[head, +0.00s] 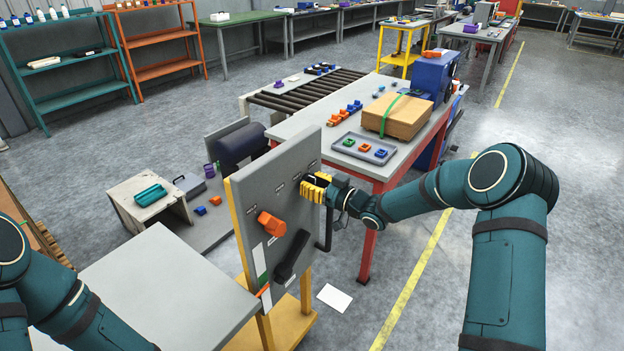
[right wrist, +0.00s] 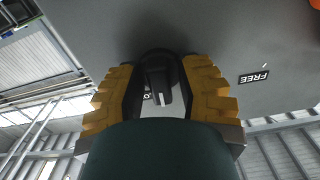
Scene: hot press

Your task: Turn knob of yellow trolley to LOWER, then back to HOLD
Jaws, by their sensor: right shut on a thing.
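The yellow trolley shows in the head view as a grey upright panel (head: 252,196) on a yellow frame. My right gripper (head: 317,188) is at the panel's upper right and hides most of the knob there. In the right wrist view the black knob (right wrist: 159,84) sits between the yellow fingers of my right gripper (right wrist: 160,98), which is shut on it. A FREE label (right wrist: 254,77) appears upside down to the right. Another label behind the knob is mostly covered, so I cannot read the setting. My left arm shows at lower left, its gripper out of frame.
The panel also bears an orange handle (head: 271,224) and a black handle (head: 293,256). A grey table (head: 150,290) stands left of the panel. A red-legged workbench (head: 395,171) with a cardboard box (head: 398,116) stands behind. A white sheet (head: 334,298) lies on the floor.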

